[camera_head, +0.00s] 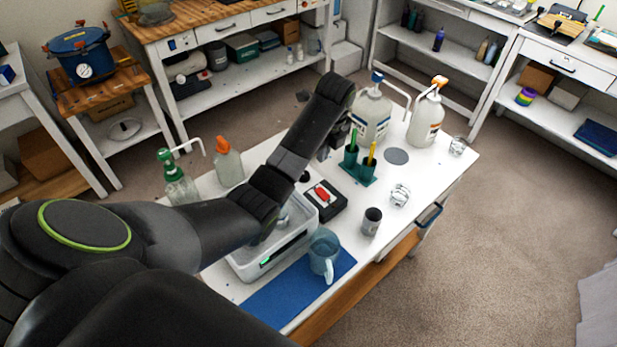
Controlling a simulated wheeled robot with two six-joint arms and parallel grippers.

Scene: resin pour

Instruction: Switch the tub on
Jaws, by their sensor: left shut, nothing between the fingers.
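The tub (238,265) is a pale grey, open-topped box on the white worktable, with a dark panel on its front and a small green light (265,262) showing there. My arm crosses above its back left part and hides some of it. A black box with a red part on top (323,194) lies just right of the tub. My left gripper (324,151) is shut and empty at the far end of my raised arm, beyond the tub and left of the green holder. It is small and partly hidden by the arm. My right gripper is out of view.
A blue jug (323,252) stands on a blue mat (278,304) in front of the tub. A dark cup (372,221), a green holder (358,171) and white pump bottles (371,116) stand to the right. A green-topped bottle (178,182) stands left.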

